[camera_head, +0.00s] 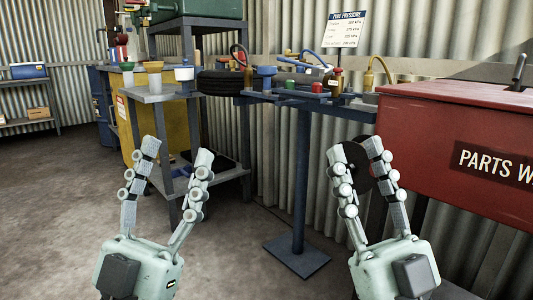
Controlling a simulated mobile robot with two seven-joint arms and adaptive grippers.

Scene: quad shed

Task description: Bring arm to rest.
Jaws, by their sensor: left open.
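My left gripper (177,153) stands upright at the lower left, its two fingers spread wide with nothing between them. Its fingertips show in front of the lower part of the grey stand. My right gripper (356,148) is upright at the lower right, in front of the red parts washer's left end. A dark round disc (358,168) sits between its fingers near the tips, and the fingers cover its edges. What the disc is cannot be told.
A blue-grey pedestal table (301,180) with small bottles, caps and hoses stands ahead. The red parts washer (450,145) fills the right. A grey stand (157,96) holds cups, with a black tyre (220,83) beside them. The concrete floor at left (55,220) is clear.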

